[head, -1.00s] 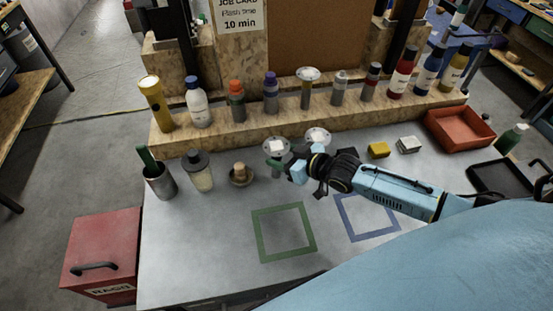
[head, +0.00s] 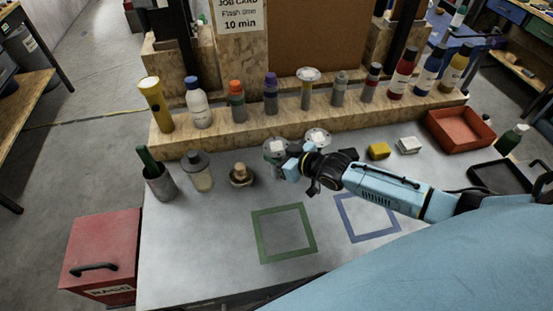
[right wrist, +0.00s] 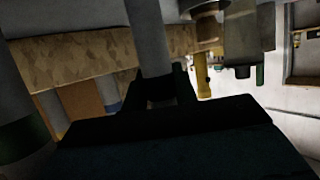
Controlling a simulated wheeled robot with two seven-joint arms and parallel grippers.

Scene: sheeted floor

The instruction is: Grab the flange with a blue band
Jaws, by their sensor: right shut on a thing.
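Two flanges with pale round discs stand on the grey bench in front of the wooden shelf. The front-left flange (head: 275,147) has my right gripper (head: 282,168) at its stem, with the jaws closed round it. In the right wrist view its grey stem (right wrist: 150,40) runs between my dark fingers (right wrist: 162,92); I cannot make out its band there. The rear flange (head: 317,136) stands just behind and to the right. A third flange (head: 307,75) with a yellowish stem is on the shelf. My left gripper is not in view.
A small mortar (head: 241,180), a shaker (head: 199,172) and a cup with a green handle (head: 158,182) stand to the left. Several bottles line the shelf (head: 230,133). A green square outline (head: 262,251) and a blue one (head: 352,236) mark clear bench in front.

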